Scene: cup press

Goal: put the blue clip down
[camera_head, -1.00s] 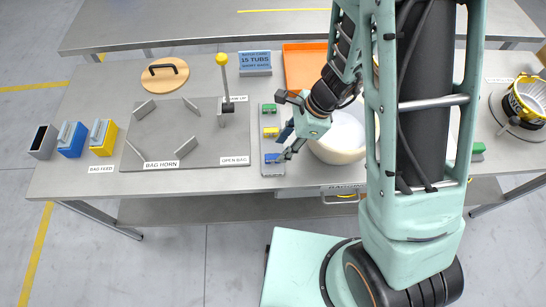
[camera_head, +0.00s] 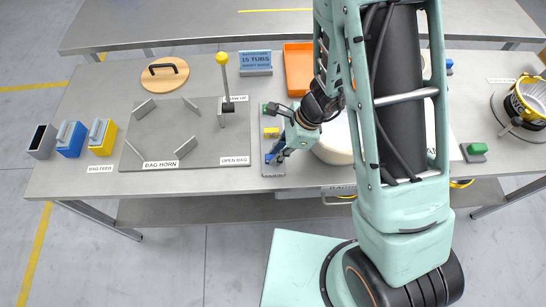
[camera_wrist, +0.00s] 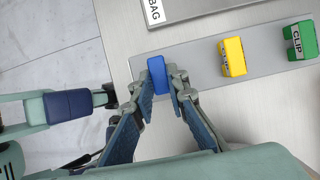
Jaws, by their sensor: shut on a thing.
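The blue clip (camera_wrist: 157,75) is between the two fingers of my gripper (camera_wrist: 163,88) in the wrist view, and the fingers are shut on it. It is at the near end of the grey clip tray (camera_wrist: 195,62); I cannot tell whether it touches the tray. In the head view my gripper (camera_head: 277,157) is over that end of the tray (camera_head: 272,171), largely covering the blue clip. The yellow clip (camera_wrist: 233,57) and green clip (camera_wrist: 300,42) sit on the tray beyond it.
A grey bag horn plate (camera_head: 150,140) with upright fins and a yellow-knobbed lever (camera_head: 224,85) lies left of the tray. A white tub (camera_head: 333,146) stands close on the right, partly behind my arm. An orange tray (camera_head: 298,68) is at the back.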

